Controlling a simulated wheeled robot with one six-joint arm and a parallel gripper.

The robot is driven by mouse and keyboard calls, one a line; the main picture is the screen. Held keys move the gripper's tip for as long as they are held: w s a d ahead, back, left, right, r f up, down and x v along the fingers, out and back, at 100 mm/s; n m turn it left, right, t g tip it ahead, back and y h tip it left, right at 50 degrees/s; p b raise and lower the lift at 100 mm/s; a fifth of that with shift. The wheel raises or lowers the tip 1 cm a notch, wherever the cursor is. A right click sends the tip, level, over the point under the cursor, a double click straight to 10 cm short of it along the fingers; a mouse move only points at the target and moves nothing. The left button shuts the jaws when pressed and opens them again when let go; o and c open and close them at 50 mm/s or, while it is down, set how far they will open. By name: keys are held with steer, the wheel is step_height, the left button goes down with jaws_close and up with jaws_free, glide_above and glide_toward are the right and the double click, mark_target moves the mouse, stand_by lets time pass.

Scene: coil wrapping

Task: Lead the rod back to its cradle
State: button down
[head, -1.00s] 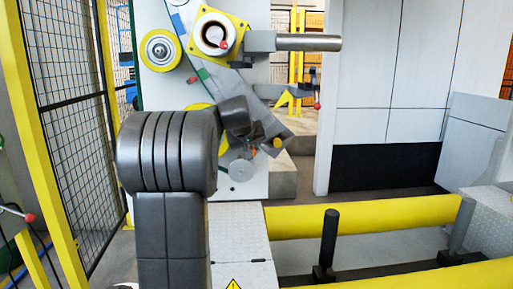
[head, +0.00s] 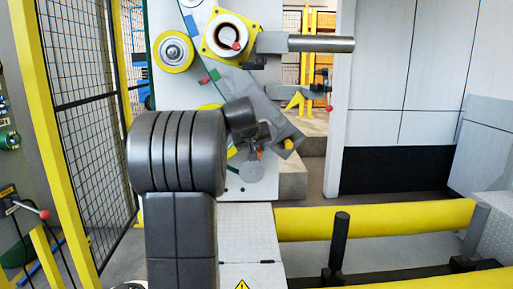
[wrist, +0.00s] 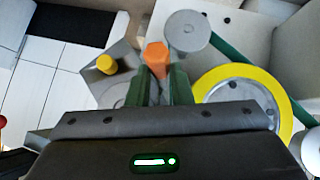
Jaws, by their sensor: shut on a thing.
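My gripper (wrist: 158,80) has its two green fingers around an orange six-sided end piece (wrist: 156,57) in the wrist view. This looks like the rod's end; the rest of the rod is hidden or cannot be made out. In the head view a bit of orange (head: 260,153) shows by my gripper, low on the front of the grey machine, and my arm covers much of that area. A grey disc (wrist: 187,30) is just beyond the orange piece, and a yellow stub (wrist: 106,64) on a grey plate is to its left. I cannot identify the cradle for certain.
A yellow-rimmed wheel (wrist: 243,105) is close right of my fingers. A horizontal steel bar (head: 322,44) sticks out above. Mesh fencing (head: 85,120) stands at left. Yellow rails (head: 375,219) and a dark post (head: 339,240) are at lower right.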

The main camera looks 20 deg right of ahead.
steer(key=shift+r, duration=0.1)
steer(key=a+r+p, duration=0.1)
steer(key=w+a+r+p, duration=0.1)
steer(key=a+r, duration=0.1)
steer(key=shift+a+r, duration=0.15)
stand_by(0.5)
steer(key=shift+p, duration=0.5)
step_height(320, 180, up, 6)
steer(key=p, duration=0.5)
steer(key=shift+p, duration=0.3)
stand_by(0.8)
